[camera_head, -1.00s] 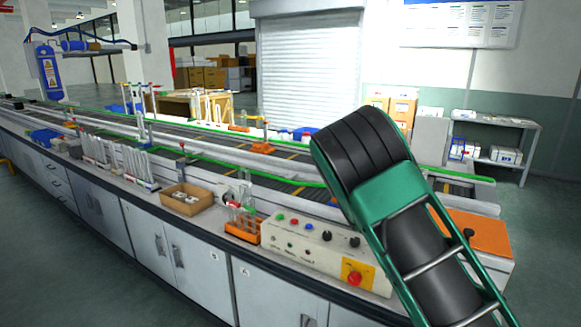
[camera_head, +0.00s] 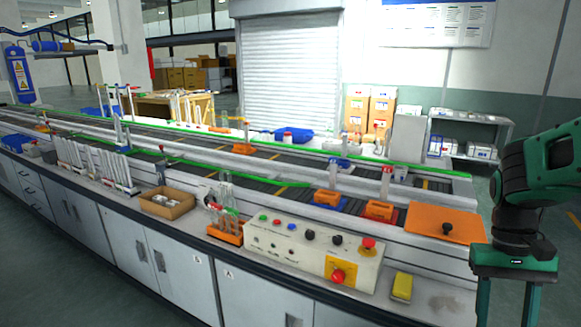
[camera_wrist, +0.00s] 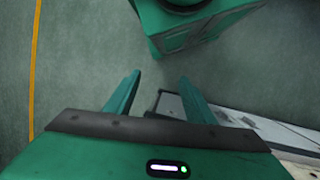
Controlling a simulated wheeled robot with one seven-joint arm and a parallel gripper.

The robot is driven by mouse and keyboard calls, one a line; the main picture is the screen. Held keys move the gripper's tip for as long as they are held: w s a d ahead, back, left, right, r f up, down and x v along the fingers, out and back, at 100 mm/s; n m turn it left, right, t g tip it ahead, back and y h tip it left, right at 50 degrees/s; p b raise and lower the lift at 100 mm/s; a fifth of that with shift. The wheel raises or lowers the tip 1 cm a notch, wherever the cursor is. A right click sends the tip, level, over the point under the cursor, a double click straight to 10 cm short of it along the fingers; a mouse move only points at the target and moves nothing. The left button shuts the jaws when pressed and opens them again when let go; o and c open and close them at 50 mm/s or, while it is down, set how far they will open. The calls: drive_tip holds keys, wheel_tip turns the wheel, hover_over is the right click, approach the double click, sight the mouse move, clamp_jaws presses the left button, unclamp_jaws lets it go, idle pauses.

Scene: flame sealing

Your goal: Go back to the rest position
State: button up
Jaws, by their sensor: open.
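My gripper (camera_wrist: 160,95) shows in the wrist view with its two green fingers spread apart and nothing between them. It points down at the grey-green floor, close to my own green base. The corner of a pale bench edge lies just beyond its right finger.
The workbench carries a control panel (camera_head: 305,253) with buttons, a yellow block (camera_head: 402,287), an orange test-tube rack (camera_head: 225,233) and a cardboard box (camera_head: 167,203). A conveyor (camera_head: 292,193) runs behind them. A grey shelf (camera_head: 470,120) stands at the back right.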

drive_tip(key=s+a+r+m+t, duration=0.1)
drive_tip(key=s+t, duration=0.2)
drive_tip(key=s, duration=0.3)
drive_tip(key=shift+r+t, duration=0.25)
drive_tip(key=shift+t, duration=0.05)
drive_tip(key=shift+s, duration=0.1)
drive_tip(key=shift+w+f, duration=0.25)
drive_tip(key=shift+w, duration=0.4)
